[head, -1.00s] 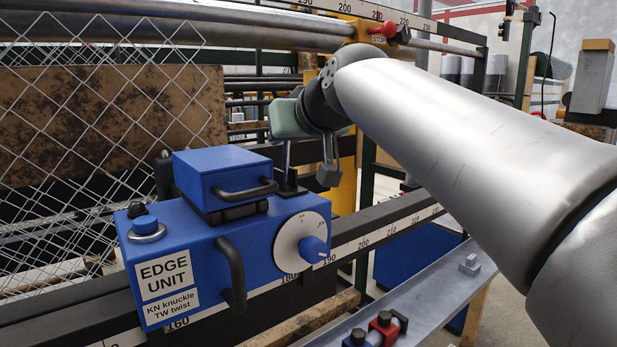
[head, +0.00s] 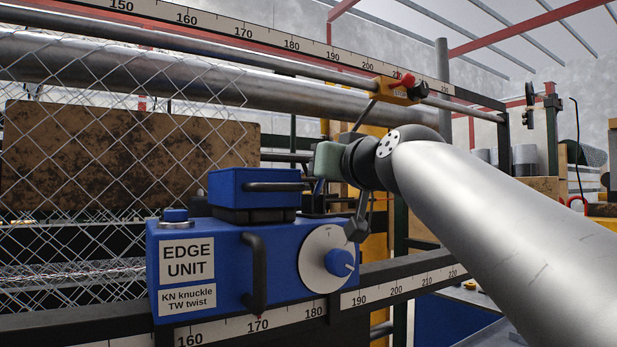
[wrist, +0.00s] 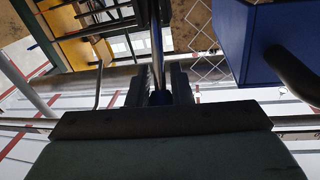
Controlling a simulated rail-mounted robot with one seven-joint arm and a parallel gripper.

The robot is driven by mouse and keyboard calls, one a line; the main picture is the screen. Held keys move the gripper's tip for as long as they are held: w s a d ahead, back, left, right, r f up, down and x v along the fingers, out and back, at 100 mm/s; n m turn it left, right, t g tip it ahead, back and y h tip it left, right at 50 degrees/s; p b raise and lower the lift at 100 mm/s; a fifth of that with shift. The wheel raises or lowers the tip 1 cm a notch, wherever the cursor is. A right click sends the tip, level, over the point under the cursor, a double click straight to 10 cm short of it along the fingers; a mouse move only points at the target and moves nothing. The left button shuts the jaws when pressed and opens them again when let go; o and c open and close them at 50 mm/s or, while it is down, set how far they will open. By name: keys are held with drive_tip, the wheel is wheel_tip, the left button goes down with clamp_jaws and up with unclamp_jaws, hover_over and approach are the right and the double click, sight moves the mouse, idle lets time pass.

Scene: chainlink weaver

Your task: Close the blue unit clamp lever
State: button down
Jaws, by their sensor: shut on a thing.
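The blue edge unit (head: 228,262) sits on the black scaled rail, with a smaller blue box (head: 252,188) on top and a white dial with a blue knob (head: 340,262) on its front. My gripper's grey-green body (head: 327,160) is just right of the small box, above the unit's right end. In the wrist view my gripper (wrist: 159,85) has its dark fingers closed around a slim metal rod with a dark blue end, which looks like the clamp lever (wrist: 158,97). The lever's foot and the clamp are hidden in the head view.
A chain-link mesh (head: 75,130) stands behind the unit at left. A long steel roller (head: 120,62) and a yellow stop block with a red knob (head: 400,90) are above. The black handle (head: 254,272) juts from the unit's front. My arm covers the right side.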

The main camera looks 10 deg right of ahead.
drive_tip(key=shift+s+d+r, duration=0.15)
drive_tip(key=shift+s+r, duration=0.05)
drive_tip(key=shift+r, duration=0.2)
drive_tip(key=c, duration=1.3)
unclamp_jaws()
drive_tip(key=shift+f, duration=0.2)
drive_tip(key=shift+w, duration=0.1)
